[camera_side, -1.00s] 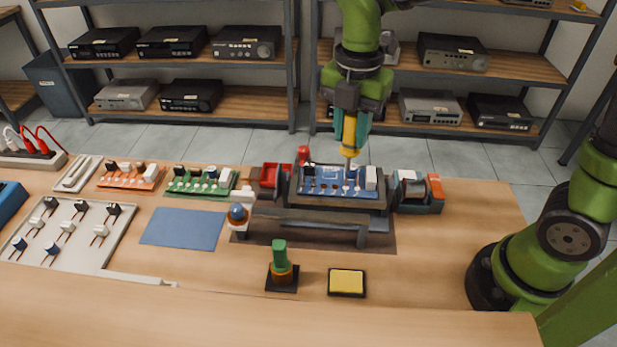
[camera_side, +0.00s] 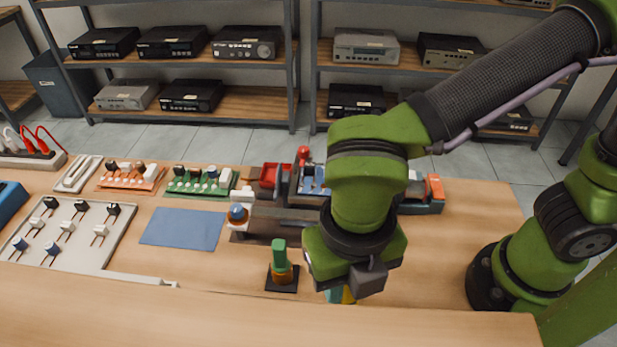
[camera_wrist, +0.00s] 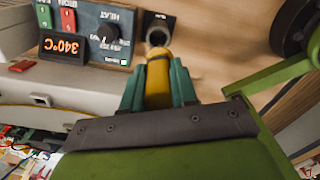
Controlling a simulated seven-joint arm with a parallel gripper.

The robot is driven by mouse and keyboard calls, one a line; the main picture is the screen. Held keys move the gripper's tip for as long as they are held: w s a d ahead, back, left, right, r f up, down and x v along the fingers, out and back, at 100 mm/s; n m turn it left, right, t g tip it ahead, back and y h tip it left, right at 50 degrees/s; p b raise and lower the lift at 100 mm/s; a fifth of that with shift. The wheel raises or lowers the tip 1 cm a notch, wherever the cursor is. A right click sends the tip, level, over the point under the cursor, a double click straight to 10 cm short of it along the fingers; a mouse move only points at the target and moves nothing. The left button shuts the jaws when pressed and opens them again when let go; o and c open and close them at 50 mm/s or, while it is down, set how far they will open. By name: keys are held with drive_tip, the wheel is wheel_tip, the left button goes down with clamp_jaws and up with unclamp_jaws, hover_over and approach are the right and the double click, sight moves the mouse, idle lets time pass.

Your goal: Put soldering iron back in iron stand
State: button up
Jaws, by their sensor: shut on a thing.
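The soldering iron has a yellow handle (camera_wrist: 158,82). My gripper (camera_wrist: 157,72) is shut on that handle, with one teal finger on each side. In the side view only a bit of the yellow handle (camera_side: 348,295) and teal finger of my gripper (camera_side: 338,294) shows below my wrist. In the wrist view a dark round tube, apparently the iron stand (camera_wrist: 160,23), lies just beyond the handle's far end, in line with it. The handle overlaps the tube's opening in this view; I cannot tell whether the tip is inside. The stand does not show in the side view.
A soldering station (camera_wrist: 90,32) showing 340°C stands left of the tube. A green-topped bottle-like item (camera_side: 280,265) on a black base is close to my wrist. A blue circuit board (camera_side: 312,180) sits in a holder, mostly hidden by my arm. The blue mat (camera_side: 182,229) is empty.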

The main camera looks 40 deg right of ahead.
drive_tip(key=shift+w+f, duration=0.15)
drive_tip(key=shift+f, duration=3.35)
drive_tip(key=o, duration=1.6)
drive_tip(key=shift+c, duration=0.2)
drive_tip(key=shift+r, duration=3.5)
